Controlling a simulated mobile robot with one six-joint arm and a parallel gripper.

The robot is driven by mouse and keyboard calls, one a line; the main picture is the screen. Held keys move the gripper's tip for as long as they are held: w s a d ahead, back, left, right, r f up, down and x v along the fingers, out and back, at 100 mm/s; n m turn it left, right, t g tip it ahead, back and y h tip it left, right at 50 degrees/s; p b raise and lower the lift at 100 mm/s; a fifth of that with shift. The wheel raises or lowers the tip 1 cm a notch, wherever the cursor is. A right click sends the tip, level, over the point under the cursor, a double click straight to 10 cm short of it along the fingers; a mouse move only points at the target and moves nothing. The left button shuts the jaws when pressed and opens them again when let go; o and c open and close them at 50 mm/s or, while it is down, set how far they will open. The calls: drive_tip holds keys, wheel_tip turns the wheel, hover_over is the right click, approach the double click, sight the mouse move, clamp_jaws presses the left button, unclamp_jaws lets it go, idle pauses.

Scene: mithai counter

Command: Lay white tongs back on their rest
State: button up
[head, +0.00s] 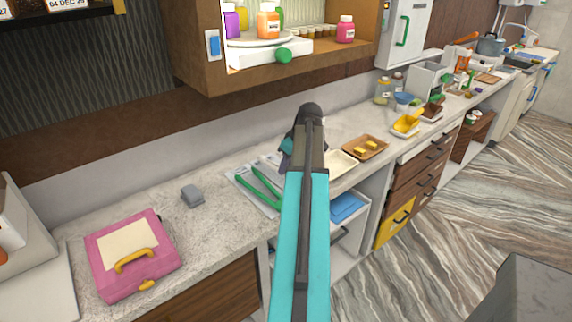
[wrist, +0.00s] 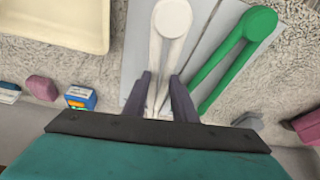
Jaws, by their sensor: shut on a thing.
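The white tongs (wrist: 171,22) lie between the two dark fingers of my gripper (wrist: 160,88) in the wrist view, with their round end pointing away from me. My gripper is shut on their arms. The tongs are over a flat light-grey rest (wrist: 205,45); I cannot tell whether they touch it. Green tongs (wrist: 232,50) lie on the rest to the right of the white ones. In the head view the green tongs (head: 262,190) and part of the rest (head: 238,181) show left of my arm, which hides most of my gripper and the white tongs.
A cream tray (wrist: 60,40) is left of the rest. A brown tray (head: 379,150) with yellow pieces stands farther right on the counter. A grey block (head: 192,196) and a pink case (head: 160,262) are to the left. A wooden shelf (head: 210,77) with jars overhangs the back.

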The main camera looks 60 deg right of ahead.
drive_tip(key=shift+f+b, duration=0.3)
drive_tip(key=shift+f, duration=0.6)
drive_tip(key=o, duration=2.2)
drive_tip(key=shift+c, duration=0.2)
drive_tip(key=shift+r, duration=0.1)
drive_tip(key=b+v, duration=0.2)
drive_tip(key=v, duration=1.1)
drive_tip(key=shift+s+r+b, duration=0.15)
drive_tip(key=shift+r+b, duration=0.15)
drive_tip(key=shift+s, duration=0.1)
